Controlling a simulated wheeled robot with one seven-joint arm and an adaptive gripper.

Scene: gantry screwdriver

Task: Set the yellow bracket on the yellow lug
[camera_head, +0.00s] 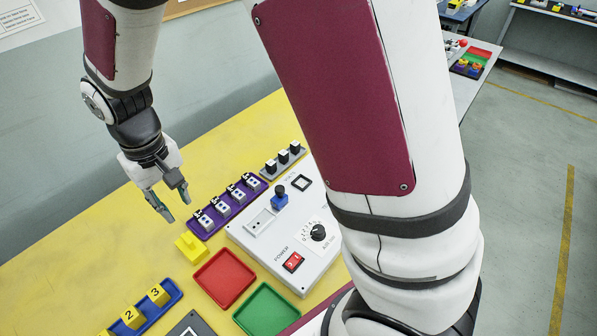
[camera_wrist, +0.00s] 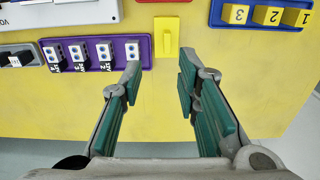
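My gripper (camera_head: 168,202) hangs over the yellow table at the left, above and beyond the small yellow piece. In the wrist view my gripper (camera_wrist: 158,88) is open, its green-padded fingers wide apart with nothing between them. A small yellow piece (camera_head: 190,247) with a raised part stands alone on the table; it also shows in the wrist view (camera_wrist: 166,36), ahead of the fingertips. I cannot tell whether it is the bracket or the lug, or both together. Several numbered yellow blocks (camera_head: 131,317) sit in a blue tray (camera_head: 172,291); none is clearly the bracket.
A purple tray (camera_head: 209,230) with several small switch-like parts lies beside a white control panel (camera_head: 262,245). A red tray (camera_head: 224,278) and a green tray (camera_head: 266,311) lie in front. The table's left part is bare.

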